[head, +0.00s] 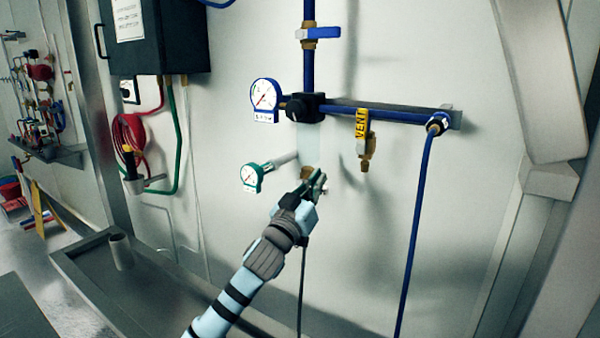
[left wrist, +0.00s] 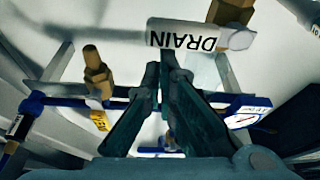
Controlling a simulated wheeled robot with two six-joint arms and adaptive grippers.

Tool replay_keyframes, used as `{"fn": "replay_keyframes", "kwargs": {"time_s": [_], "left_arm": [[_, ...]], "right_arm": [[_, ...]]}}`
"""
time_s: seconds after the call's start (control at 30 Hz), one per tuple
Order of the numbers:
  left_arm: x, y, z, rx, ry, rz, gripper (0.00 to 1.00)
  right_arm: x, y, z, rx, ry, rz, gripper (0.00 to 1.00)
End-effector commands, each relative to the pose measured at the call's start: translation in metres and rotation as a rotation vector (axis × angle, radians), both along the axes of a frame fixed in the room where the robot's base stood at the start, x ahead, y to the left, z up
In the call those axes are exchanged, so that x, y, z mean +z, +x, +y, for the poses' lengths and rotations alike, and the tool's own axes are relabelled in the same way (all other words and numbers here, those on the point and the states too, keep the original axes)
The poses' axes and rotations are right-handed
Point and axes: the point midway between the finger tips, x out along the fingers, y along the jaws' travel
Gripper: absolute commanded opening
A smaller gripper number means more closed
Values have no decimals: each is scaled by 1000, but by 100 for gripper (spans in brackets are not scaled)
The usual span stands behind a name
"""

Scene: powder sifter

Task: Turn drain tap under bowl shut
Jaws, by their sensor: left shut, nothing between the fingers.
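The clear filter bowl (head: 308,141) hangs under a black regulator head (head: 305,107) on the blue pipe. The brass of the drain tap (head: 306,172) shows just below the bowl, partly hidden by my gripper. In the left wrist view the tap's white handle marked DRAIN (left wrist: 183,37) lies across the picture, with its brass body (left wrist: 231,11) at its right end. My left gripper (head: 319,179) is shut and empty at the tap; in the wrist view its fingertips (left wrist: 167,68) are close to the handle. I cannot tell whether they touch it. My right gripper is out of view.
A yellow VENT tap (head: 361,124) hangs from the blue pipe to the right. A blue gauge (head: 265,95) and a green gauge (head: 251,177) are to the left. A blue hose (head: 416,220) runs down at the right. Bare wall lies between it and my arm.

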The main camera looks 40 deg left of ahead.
Motion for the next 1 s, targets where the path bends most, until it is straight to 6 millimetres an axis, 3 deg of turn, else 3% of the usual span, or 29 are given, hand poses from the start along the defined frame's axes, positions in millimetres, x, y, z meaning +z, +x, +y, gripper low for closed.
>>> {"fn": "replay_keyframes", "kwargs": {"time_s": [0.27, 0.3, 0.4, 0.6, 0.9, 1.0], "left_arm": [[53, 4, -7, -11, 0, -3, 0], [32, -11, -8, -10, 10, -1, 0], [13, -43, -11, -11, 13, 1, 0], [2, -83, -15, -9, 9, 2, 0], [5, -91, -16, -10, -1, -1, 0], [-13, -90, -15, 11, -7, 40, 0]], "right_arm": [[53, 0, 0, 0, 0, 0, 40], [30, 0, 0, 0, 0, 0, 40], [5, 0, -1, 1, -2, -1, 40], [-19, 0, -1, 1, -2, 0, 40], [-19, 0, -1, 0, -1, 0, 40], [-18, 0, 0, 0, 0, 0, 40]]}}
